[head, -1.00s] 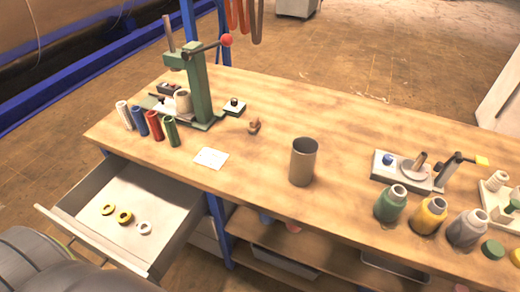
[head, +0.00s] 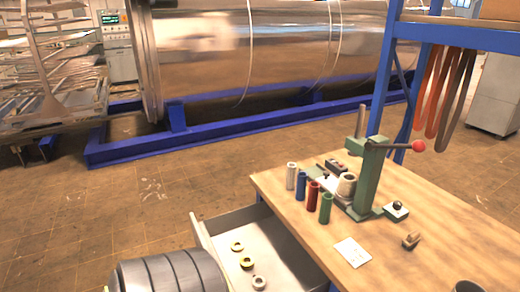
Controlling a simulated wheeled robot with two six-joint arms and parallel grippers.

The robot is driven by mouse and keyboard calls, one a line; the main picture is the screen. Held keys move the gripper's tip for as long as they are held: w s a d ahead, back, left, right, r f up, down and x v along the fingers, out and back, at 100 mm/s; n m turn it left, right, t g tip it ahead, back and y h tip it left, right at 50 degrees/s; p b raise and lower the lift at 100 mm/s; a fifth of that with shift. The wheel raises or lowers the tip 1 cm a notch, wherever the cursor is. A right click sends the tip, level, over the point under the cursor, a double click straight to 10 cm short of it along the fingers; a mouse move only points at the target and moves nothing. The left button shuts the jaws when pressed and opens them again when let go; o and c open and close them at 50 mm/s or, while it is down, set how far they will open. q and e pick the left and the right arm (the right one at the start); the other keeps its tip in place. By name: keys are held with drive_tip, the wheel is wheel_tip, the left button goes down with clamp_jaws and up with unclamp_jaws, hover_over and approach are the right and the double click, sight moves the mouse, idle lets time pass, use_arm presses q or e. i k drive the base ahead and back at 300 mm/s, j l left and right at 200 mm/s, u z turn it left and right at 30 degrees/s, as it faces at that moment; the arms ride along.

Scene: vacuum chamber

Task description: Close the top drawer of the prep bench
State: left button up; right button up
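The prep bench (head: 420,252) stands at the lower right in the head view. Its top drawer (head: 288,252) is pulled out from the bench's left end. The drawer's pale front panel (head: 208,240) faces left. A dark ribbed cylindrical shape at the bottom edge covers part of the view near the drawer front. Neither of my grippers shows in the head view.
Red, blue, green and white cylinders (head: 312,195) stand on the bench beside a green lever press (head: 370,175). A white card (head: 352,252) lies nearby. A large metal chamber on a blue frame (head: 190,145) stands behind. Brown floor (head: 150,195) left of the drawer is clear.

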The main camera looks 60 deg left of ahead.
sight(285, 265)
drive_tip(key=u, duration=2.4)
